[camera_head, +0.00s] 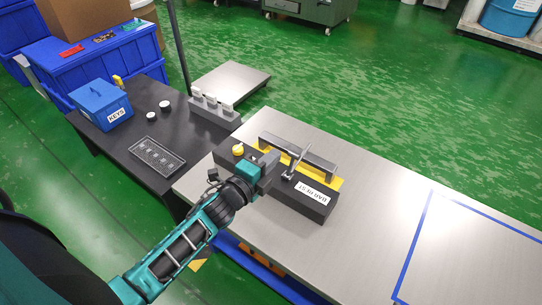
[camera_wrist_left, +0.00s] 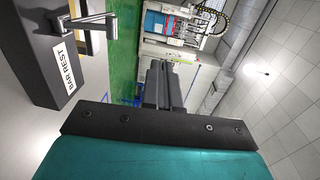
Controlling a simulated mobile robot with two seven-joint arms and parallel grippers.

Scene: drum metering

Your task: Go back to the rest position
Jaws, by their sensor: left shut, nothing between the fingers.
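My left gripper (camera_head: 270,158) is shut and empty. It is in front of the block labelled BAR REST (camera_head: 308,196), near that block's left part in the head view. In the left wrist view my left gripper's fingers (camera_wrist_left: 163,85) are together, with nothing between them. The BAR REST block (camera_wrist_left: 42,55) shows at the left edge of that view, apart from the fingers. A grey metal bar (camera_head: 300,157) lies along the yellow-edged rest, with a small metal handle (camera_head: 294,162) in front of it. My right gripper is in neither view.
The steel table (camera_head: 375,200) is clear to the right, with a blue taped outline (camera_head: 430,215). A dark table (camera_head: 125,150) at left carries a blue KEYS box (camera_head: 100,102), white round pieces and a small black tray (camera_head: 158,156). A yellow knob (camera_head: 238,150) stands near my gripper.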

